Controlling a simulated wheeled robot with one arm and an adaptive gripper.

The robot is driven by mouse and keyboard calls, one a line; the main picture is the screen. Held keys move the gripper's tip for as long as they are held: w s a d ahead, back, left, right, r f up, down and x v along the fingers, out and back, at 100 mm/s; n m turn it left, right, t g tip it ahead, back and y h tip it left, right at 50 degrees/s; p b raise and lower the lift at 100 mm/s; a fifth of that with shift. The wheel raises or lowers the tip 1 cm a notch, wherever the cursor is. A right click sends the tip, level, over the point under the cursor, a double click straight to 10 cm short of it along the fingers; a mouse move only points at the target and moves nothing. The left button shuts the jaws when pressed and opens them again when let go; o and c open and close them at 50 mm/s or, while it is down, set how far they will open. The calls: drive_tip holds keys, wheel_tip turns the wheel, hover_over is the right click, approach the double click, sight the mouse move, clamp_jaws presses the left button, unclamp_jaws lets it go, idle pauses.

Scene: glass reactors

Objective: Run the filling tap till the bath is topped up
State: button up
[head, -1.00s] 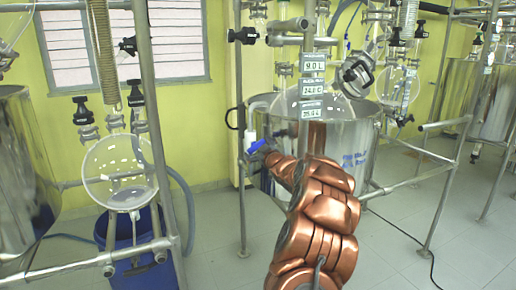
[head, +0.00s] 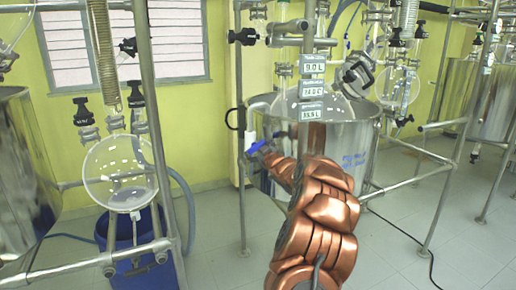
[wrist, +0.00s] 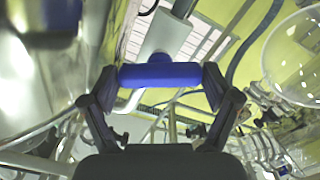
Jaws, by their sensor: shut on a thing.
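The filling tap has a blue handle (head: 257,147) and a pale body (head: 249,138) at the left side of the steel bath (head: 350,148). My gripper (wrist: 160,82) is shut on the blue handle, which lies crosswise between its fingertips in the wrist view (wrist: 160,74). In the head view my copper arm hides most of the gripper. Three small displays hang in front of the bath. The water level inside the bath is not visible.
A glass flask (head: 120,175) hangs on a metal frame at the left, over a blue bucket (head: 135,245). Another steel vessel (head: 25,170) stands at the far left. Metal rails (head: 420,175) stand right of the bath.

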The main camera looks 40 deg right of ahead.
drive_tip(key=m+p, duration=0.3)
drive_tip(key=p, duration=0.1)
drive_tip(key=shift+r+p, duration=0.15)
drive_tip(key=shift+p, duration=0.25)
drive_tip(key=shift+m+p, duration=1.2)
drive_tip(key=shift+f, duration=0.2)
drive_tip(key=o, duration=0.9)
drive_tip(key=v, duration=1.2)
